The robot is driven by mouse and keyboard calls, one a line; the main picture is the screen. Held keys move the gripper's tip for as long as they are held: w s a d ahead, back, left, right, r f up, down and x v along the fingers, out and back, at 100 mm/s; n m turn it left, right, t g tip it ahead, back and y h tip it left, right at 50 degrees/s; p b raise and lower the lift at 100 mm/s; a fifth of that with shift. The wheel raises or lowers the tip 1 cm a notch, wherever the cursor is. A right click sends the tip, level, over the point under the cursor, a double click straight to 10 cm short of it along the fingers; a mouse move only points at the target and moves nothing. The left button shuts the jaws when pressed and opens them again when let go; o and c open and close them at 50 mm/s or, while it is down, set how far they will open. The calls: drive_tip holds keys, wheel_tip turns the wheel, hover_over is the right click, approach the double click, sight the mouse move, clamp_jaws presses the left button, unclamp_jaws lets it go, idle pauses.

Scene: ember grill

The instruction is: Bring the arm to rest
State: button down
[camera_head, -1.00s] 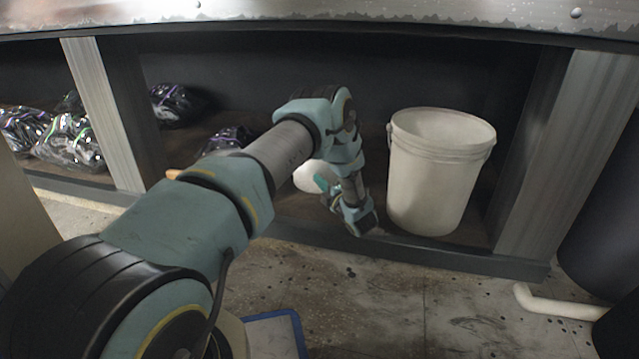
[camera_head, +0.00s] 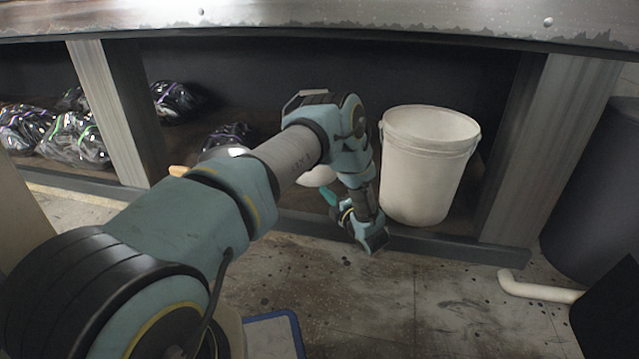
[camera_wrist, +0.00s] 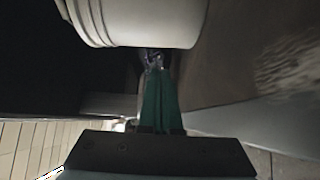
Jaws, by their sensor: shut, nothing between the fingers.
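My gripper (camera_head: 331,197) hangs at the end of my bent arm, at the front edge of the low shelf, left of the white bucket (camera_head: 427,165). Its green fingers are partly hidden behind the wrist in the head view. In the wrist view the fingers (camera_wrist: 160,78) lie together, shut and empty. A white ribbed surface, apparently the bucket (camera_wrist: 140,22), fills the top of that view beyond the fingertips.
A white rounded object (camera_head: 318,177) sits on the shelf, partly hidden behind my arm. Filled bags (camera_head: 75,140) lie at left. Shelf posts (camera_head: 540,150) stand either side, with a metal counter (camera_head: 330,22) above. The floor in front (camera_head: 400,300) is mostly clear; a pale pipe (camera_head: 535,290) lies right.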

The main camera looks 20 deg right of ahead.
drive_tip(key=shift+s+d, duration=0.2)
drive_tip(key=shift+s, duration=0.5)
drive_tip(key=w+a+r+m+g+h+p, duration=0.1)
drive_tip(key=w+r+m+g+h+p, duration=0.35)
drive_tip(key=r, duration=0.75)
drive_tip(key=w+a+r+m+g+h+p, duration=0.1)
drive_tip(key=a+r+m+g+h, duration=0.15)
drive_tip(key=a+r+m, duration=0.4)
drive_tip(key=s+a+r+m+g+y+p, duration=0.1)
drive_tip(key=s+a+r+m+g+p, duration=0.2)
drive_tip(key=s+a+r, duration=0.45)
drive_tip(key=s+a+r+m+g+p, duration=0.1)
drive_tip(key=s+a+r+m+g, duration=0.3)
drive_tip(key=s+a, duration=0.6)
drive_tip(key=s+a+r+m+g+y+p, duration=0.15)
drive_tip(key=s+a+r+m, duration=0.35)
drive_tip(key=s, duration=0.7)
wheel_tip(320, 180, up, 37)
drive_tip(key=p, duration=3.8)
drive_tip(key=shift+w+a+n+h, duration=0.15)
drive_tip(key=shift+a+n+h, duration=0.05)
drive_tip(key=shift+n+h, duration=0.15)
